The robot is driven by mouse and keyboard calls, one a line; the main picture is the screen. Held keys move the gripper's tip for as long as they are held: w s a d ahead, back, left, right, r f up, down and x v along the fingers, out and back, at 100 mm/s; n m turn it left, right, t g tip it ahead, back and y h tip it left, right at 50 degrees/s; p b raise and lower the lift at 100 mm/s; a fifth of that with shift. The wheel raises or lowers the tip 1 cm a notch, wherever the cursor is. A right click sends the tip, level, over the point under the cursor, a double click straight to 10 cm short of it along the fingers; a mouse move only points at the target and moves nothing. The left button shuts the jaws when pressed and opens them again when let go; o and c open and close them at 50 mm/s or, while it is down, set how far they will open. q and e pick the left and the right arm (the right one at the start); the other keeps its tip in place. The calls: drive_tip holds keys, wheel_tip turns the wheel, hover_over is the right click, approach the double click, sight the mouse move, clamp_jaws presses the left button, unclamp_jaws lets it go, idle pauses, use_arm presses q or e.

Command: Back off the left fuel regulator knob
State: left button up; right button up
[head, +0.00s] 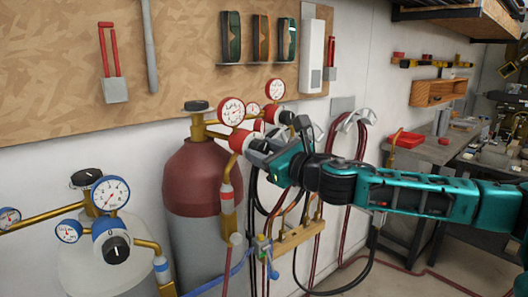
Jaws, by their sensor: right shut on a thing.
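The maroon-topped cylinder (203,180) stands left of centre, with a brass valve and a red regulator (238,141) on its right side. Round white gauges (231,111) sit above the regulator. My right gripper (268,152) reaches in from the right and is shut at the front of this regulator, where its knob sits. The fingers and my wrist hide most of the knob. A second red-and-white regulator with a black knob (287,117) shows just behind and above my gripper. My left gripper is not in view.
A pale cylinder with a blue regulator (110,240) stands at the lower left. Hoses and a wooden block (299,236) hang below my right arm. A board with tools (150,60) is on the wall behind. A workbench (440,150) stands at right.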

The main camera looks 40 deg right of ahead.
drive_tip(key=shift+n, duration=1.7)
drive_tip(key=o, duration=1.1)
drive_tip(key=shift+c, duration=0.2)
drive_tip(key=shift+s, duration=0.1)
